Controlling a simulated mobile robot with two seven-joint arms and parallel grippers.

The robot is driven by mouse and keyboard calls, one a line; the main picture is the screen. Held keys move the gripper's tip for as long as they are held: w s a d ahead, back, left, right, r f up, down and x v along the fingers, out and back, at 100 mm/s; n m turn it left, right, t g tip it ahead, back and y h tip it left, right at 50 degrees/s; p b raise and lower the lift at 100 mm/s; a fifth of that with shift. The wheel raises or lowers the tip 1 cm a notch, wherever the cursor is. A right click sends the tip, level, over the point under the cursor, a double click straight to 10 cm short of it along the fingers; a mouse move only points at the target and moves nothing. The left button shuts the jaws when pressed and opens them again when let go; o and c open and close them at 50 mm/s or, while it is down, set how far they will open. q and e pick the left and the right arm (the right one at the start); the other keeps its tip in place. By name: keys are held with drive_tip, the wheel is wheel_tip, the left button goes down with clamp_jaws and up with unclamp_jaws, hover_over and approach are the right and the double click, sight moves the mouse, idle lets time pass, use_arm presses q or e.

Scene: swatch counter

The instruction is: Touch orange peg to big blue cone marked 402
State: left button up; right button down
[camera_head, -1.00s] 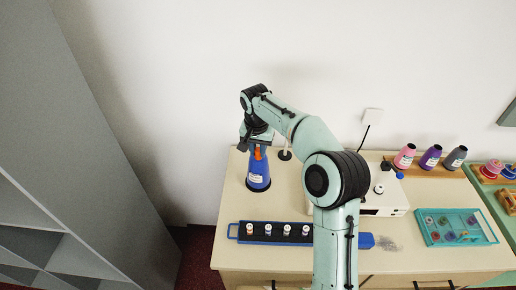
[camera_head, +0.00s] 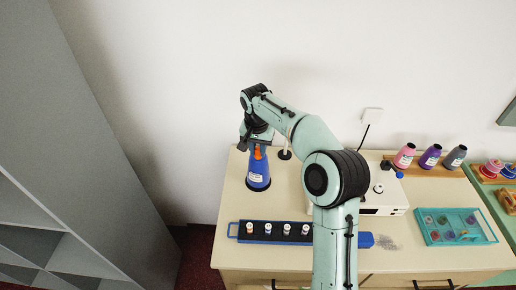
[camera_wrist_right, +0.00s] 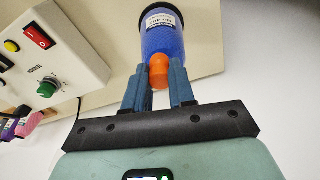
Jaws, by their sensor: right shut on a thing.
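The big blue cone (camera_head: 259,178) stands upright on the counter's left part, with a white label on its side. My right gripper (camera_wrist_right: 158,78) is shut on the orange peg (camera_wrist_right: 159,68), which sticks out between the fingertips. The peg's end overlaps the cone's side there and appears to touch it. In the head view the orange peg (camera_head: 257,153) is at the cone's upper part, under my right gripper (camera_head: 256,146). My left gripper is not in view.
A blue rack (camera_head: 240,238) with several small spools lies in front of the cone. A white box (camera_head: 390,200) with knobs stands to the right, partly behind my arm. Pink, purple and grey cones (camera_head: 431,157) and a teal tray (camera_head: 455,228) are farther right.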

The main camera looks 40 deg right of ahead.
drive_tip(key=shift+f, duration=0.1)
drive_tip(key=shift+w+r+p, duration=0.1)
drive_tip(key=shift+r+p, duration=0.55)
drive_tip(key=shift+r, duration=1.9)
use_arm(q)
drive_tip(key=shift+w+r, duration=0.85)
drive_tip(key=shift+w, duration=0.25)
use_arm(e)
drive_tip(key=shift+f, duration=0.1)
